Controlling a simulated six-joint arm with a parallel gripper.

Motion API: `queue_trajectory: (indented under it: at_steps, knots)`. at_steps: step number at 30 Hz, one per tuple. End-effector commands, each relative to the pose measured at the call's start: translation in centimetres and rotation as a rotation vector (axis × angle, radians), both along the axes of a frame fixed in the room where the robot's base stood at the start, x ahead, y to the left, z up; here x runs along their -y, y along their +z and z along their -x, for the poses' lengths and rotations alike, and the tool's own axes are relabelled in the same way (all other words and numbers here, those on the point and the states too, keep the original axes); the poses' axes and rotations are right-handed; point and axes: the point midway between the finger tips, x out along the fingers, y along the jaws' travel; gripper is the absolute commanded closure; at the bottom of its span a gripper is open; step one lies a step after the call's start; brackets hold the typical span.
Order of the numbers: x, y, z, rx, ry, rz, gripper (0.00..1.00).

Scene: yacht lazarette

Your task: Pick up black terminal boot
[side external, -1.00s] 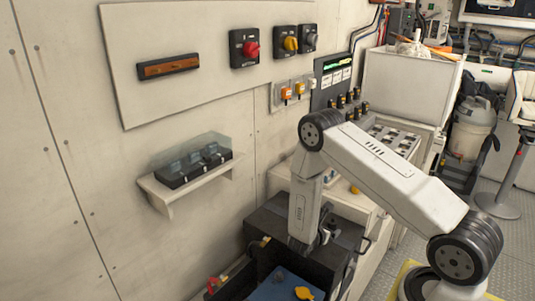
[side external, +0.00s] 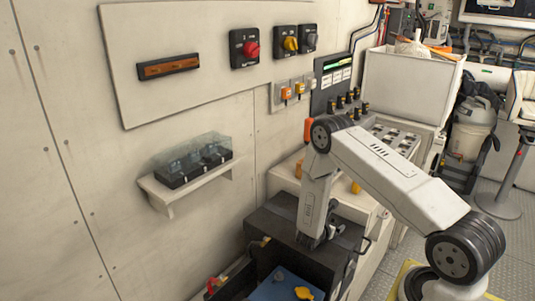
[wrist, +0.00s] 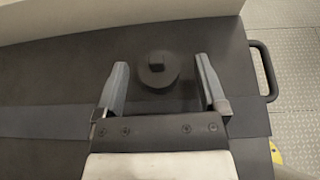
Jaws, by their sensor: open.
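The black terminal boot (wrist: 158,70) shows in the wrist view as a round dark piece with a small raised block on top. It rests on a dark box top (wrist: 60,75). My gripper (wrist: 160,77) is open, with one finger on each side of the boot near its front half, and a gap shows on both sides. In the side view my gripper (side external: 313,240) points down just over the dark box (side external: 275,228). The boot cannot be made out there.
A dark handle (wrist: 264,70) sticks out at the box's right end, with grey tread floor beyond. In the side view, a blue surface (side external: 270,291) carries a yellow piece (side external: 305,293) in front of the box. A wall shelf (side external: 160,192) is to the left.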

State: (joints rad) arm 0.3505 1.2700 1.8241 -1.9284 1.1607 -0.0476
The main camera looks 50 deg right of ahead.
Motion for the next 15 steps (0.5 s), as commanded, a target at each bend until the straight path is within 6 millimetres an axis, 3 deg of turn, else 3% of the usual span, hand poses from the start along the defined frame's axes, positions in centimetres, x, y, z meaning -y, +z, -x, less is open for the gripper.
queue_trajectory:
  at_steps: [3,11,12,15]
  knots:
    - [-0.02,0.01,0.00,0.000,0.000,0.000,0.12]
    - [-0.02,0.01,0.01,0.000,0.000,0.000,0.95]
    - [-0.02,0.01,0.01,0.000,0.000,0.000,1.00]
    - [-0.02,0.01,0.01,0.000,0.000,0.000,1.00]
